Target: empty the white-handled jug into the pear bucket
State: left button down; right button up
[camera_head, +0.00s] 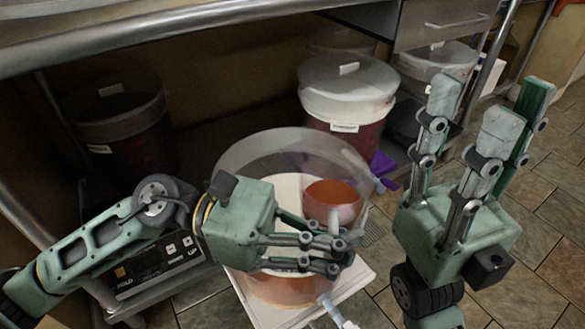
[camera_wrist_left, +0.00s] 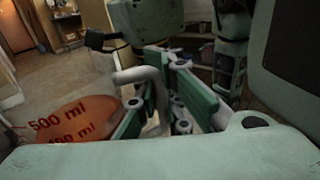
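The jug (camera_head: 330,200) shows an orange-brown inside and a white handle. It is over the opening of a clear, lidless bucket (camera_head: 245,155); I cannot tell its exact tilt. My left gripper (camera_head: 335,252) is closed around the handle, its fingers hiding part of it. In the left wrist view the white handle (camera_wrist_left: 152,82) stands between the green fingers, beside the orange jug wall (camera_wrist_left: 65,122) with red ml markings. The bucket has orange-brown liquid low inside and a tap at its front. I see no readable pear label. My right gripper (camera_head: 488,105) is open and empty, fingers upward.
The bucket stands on a white platform (camera_head: 357,282). A control panel (camera_head: 150,268) is at its left. Lidded buckets stand behind: a dark one (camera_head: 115,125), a red one (camera_head: 345,100) and another (camera_head: 440,60). A metal counter edge (camera_head: 150,38) runs overhead. Tiled floor (camera_head: 545,220) lies open at right.

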pick_arm(q)
jog(key=shift+w+f, duration=0.35)
jog(key=shift+w, duration=0.2)
